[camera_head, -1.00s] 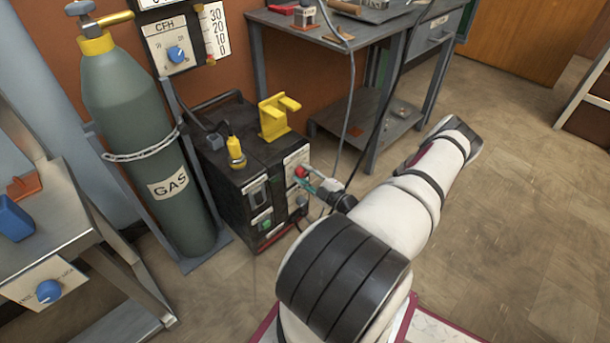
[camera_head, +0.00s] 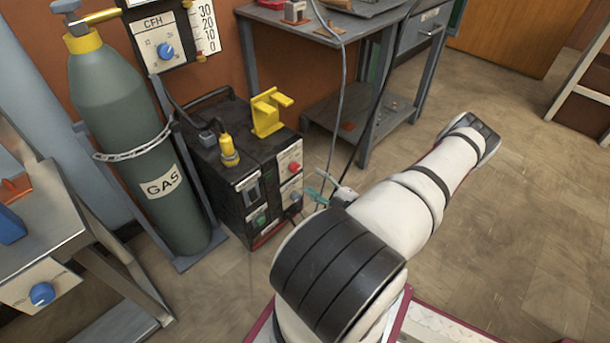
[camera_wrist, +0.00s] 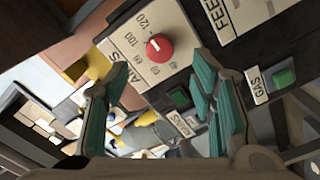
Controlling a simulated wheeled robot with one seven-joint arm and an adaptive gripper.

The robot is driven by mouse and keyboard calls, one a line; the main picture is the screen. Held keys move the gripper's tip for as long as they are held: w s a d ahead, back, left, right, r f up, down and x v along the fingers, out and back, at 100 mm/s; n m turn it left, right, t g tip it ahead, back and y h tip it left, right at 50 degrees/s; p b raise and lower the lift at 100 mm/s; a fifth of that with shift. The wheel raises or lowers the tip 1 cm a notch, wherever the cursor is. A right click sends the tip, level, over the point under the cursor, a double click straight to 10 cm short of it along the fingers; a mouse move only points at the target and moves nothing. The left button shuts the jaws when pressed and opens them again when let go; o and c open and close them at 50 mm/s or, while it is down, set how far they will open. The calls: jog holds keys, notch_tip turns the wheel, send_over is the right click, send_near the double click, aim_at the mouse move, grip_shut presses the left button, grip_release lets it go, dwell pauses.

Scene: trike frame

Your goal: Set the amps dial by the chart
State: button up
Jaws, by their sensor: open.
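The amps dial is a red round knob (camera_wrist: 159,47) on a pale plate marked AMPS, with 100 and 120 readable on its scale. A small pale mark shows on the knob, but I cannot tell its exact setting. In the head view the red knob (camera_head: 294,167) is on the upper front of the black welder (camera_head: 235,205). My gripper (camera_wrist: 161,72) has its teal fingers spread, with the knob seen beyond and between them, apart from them. In the head view my gripper (camera_head: 318,193) is to the lower right of the knob, partly hidden by my arm. I cannot identify a chart.
A plate marked FEED (camera_wrist: 235,15) and a green switch by the GAS label (camera_wrist: 284,77) are near the dial. A gas cylinder (camera_head: 130,120) stands left of the welder. A grey table (camera_head: 300,30) with hanging cables is behind. Open floor lies to the right.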

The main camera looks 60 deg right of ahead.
jog(key=shift+v, duration=2)
